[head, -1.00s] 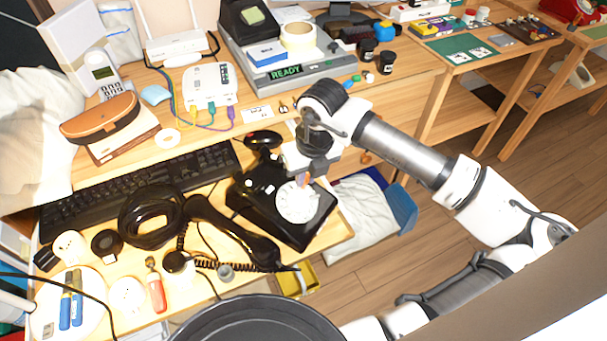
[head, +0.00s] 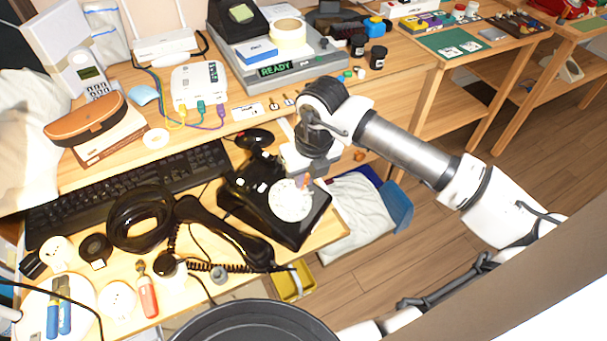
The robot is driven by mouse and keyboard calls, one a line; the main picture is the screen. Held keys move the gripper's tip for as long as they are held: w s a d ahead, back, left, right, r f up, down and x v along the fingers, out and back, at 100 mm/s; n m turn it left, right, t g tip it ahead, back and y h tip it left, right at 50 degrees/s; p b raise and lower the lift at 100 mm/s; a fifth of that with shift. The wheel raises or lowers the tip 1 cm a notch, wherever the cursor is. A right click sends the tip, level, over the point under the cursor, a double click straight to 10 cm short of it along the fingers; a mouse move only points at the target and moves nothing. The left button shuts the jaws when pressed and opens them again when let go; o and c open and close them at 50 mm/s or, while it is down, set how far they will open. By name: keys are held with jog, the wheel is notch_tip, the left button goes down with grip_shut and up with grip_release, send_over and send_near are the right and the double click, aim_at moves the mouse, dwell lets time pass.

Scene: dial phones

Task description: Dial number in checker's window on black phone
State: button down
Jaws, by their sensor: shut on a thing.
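The black phone (head: 262,212) sits near the table's front edge, with its white round dial (head: 290,201) facing up. Its black handset (head: 228,240) lies off the phone to the left, with a coiled cord. The grey checker (head: 290,80) stands on the raised shelf behind; its green-lit window (head: 275,70) reads READY, and no number shows. My gripper (head: 304,181) points down at the far right rim of the dial. It is shut on a small orange and purplish thing whose shape is hard to tell. Whether it touches the dial I cannot tell.
A black keyboard (head: 125,192) and a coiled black cable (head: 140,218) lie left of the phone. A black mouse-like object (head: 254,139) sits behind it. A screwdriver (head: 147,292) lies at front left. A yellow bin (head: 293,282) is below the table's front edge.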

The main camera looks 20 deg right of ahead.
jog(key=shift+s+d+f, duration=0.1)
jog(key=shift+s+f, duration=0.15)
jog(key=shift+s, duration=0.1)
jog(key=shift+s+d+r, duration=0.1)
jog(key=shift+s+r, duration=0.05)
jog(key=shift+r, duration=0.3)
jog(key=shift+s+d+r, duration=0.1)
jog(key=shift+r, duration=0.35)
jog(key=s+a+b, duration=0.1)
jog(key=a, duration=0.1)
jog(key=s+a+b, duration=0.1)
jog(key=s+a, duration=0.1)
jog(key=shift+s+f+b, duration=0.1)
jog(key=shift+s+b, duration=0.15)
jog(key=shift+b, duration=0.15)
jog(key=shift+s+a, duration=0.4)
jog(key=shift+a, duration=0.1)
